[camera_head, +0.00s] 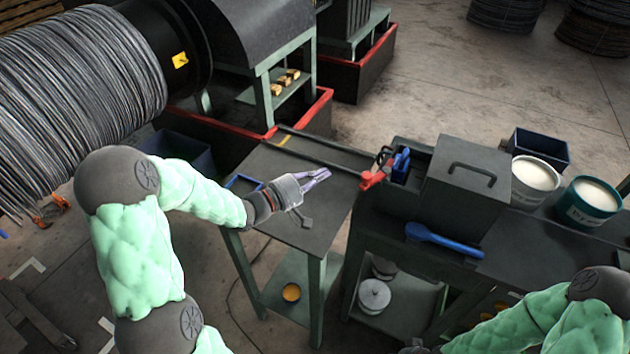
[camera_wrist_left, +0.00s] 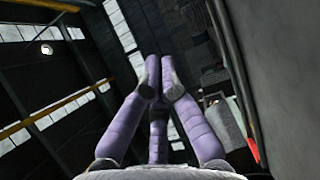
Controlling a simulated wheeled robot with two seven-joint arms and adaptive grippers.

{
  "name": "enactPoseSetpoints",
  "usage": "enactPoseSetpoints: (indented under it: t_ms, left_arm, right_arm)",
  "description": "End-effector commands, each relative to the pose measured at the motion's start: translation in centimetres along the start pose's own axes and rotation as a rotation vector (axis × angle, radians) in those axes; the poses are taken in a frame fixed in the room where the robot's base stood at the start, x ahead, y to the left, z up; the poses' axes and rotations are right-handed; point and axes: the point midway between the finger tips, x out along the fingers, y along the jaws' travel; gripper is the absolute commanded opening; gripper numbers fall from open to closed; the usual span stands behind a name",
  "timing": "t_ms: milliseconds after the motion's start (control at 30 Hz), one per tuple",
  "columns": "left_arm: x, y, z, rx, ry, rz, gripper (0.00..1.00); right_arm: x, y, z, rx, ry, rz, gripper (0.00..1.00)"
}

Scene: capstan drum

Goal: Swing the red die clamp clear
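The red die clamp (camera_head: 374,176) shows in the head view at the left end of the dark bench, beside a blue part (camera_head: 401,163) and the dark box. My left gripper (camera_head: 326,174) is over the small side table, to the left of the clamp and apart from it. Its purple fingers converge at the tips with nothing between them. In the wrist view the fingertips (camera_wrist_left: 159,64) are close together and empty. A small red strip shows at the right there; I cannot tell if it is the clamp. My right gripper's fingers are not visible.
The dark lidded box (camera_head: 467,182) stands on the bench, with a blue-handled tool (camera_head: 443,240) in front. Two tubs (camera_head: 534,180) and a blue bin (camera_head: 539,148) stand to the right. A large wire coil (camera_head: 80,95) fills the upper left. The side table top (camera_head: 290,160) is mostly clear.

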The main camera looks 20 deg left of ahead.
Motion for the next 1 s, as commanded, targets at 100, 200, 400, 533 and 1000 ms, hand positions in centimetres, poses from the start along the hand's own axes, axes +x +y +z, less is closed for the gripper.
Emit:
enactPoseSetpoints:
  t_ms: [100,200,400,533,1000]
  left_arm:
    - [2.5,-0.1,0.1,0.001,-0.004,0.002,0.0]
    - [4.3,-0.1,0.1,0.001,-0.004,0.001,0.0]
    - [6.1,-0.1,1.9,-0.001,-0.003,0.0,0.0]
    - [6.4,0.0,3.1,-0.001,-0.001,0.001,0.0]
    - [6.6,0.1,3.9,0.0,0.001,0.001,0.0]
  right_arm:
    - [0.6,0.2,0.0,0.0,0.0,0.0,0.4]
    - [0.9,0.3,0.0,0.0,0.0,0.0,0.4]
    - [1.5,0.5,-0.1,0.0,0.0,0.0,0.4]
    - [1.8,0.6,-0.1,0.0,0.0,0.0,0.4]
    - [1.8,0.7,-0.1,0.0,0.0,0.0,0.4]
